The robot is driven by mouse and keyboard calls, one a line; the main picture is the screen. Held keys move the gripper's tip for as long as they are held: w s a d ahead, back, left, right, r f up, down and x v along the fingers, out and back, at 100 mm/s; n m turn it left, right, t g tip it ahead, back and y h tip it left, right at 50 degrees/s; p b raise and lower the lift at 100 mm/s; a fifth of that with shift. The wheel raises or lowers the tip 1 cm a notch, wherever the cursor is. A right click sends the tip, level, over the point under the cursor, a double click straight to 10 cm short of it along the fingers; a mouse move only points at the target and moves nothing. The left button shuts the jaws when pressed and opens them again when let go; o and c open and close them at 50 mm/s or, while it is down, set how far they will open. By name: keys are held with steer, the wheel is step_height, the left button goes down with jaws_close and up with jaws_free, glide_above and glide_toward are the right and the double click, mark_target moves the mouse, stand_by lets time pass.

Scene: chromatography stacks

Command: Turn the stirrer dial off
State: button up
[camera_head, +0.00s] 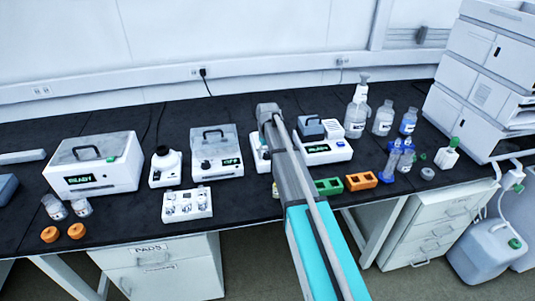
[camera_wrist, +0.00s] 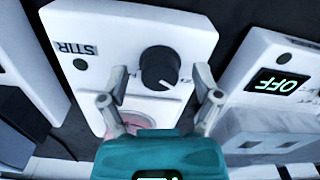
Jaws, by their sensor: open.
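The stirrer (camera_wrist: 135,30) is a white unit marked STIR, seen upside down in the wrist view. Its black round dial (camera_wrist: 159,68) stands on the panel, with a pale pointer mark towards the lower side of the picture. My gripper (camera_wrist: 161,78) is open, with one finger to each side of the dial and clear gaps between. Whether the fingertips are level with the dial or above it, I cannot tell. In the head view my arm covers most of the stirrer (camera_head: 258,150), and the dial and fingertips are hidden.
A white unit with an OFF display (camera_wrist: 278,84) is close to the right finger in the wrist view. In the head view a lidded unit (camera_head: 217,170) and a unit with a display (camera_head: 320,150) flank the stirrer. Green (camera_head: 328,186) and orange (camera_head: 361,181) racks lie right of my arm.

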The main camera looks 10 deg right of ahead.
mark_target(267, 153)
steer(key=shift+m, duration=0.4)
steer(key=m, duration=1.1)
step_height(267, 153, up, 14)
steer(key=p, duration=1.4)
steer(key=s+f+n+b, duration=0.3)
steer(key=s+n, duration=0.1)
steer(key=s, duration=1)
steer(key=s+a+f+n+b, duration=0.1)
steer(key=s+f+n+b, duration=0.2)
steer(key=s, duration=1.2)
steer(key=shift+a+n, duration=0.15)
steer(key=shift+n, duration=1.05)
steer(key=shift+s+f, duration=0.1)
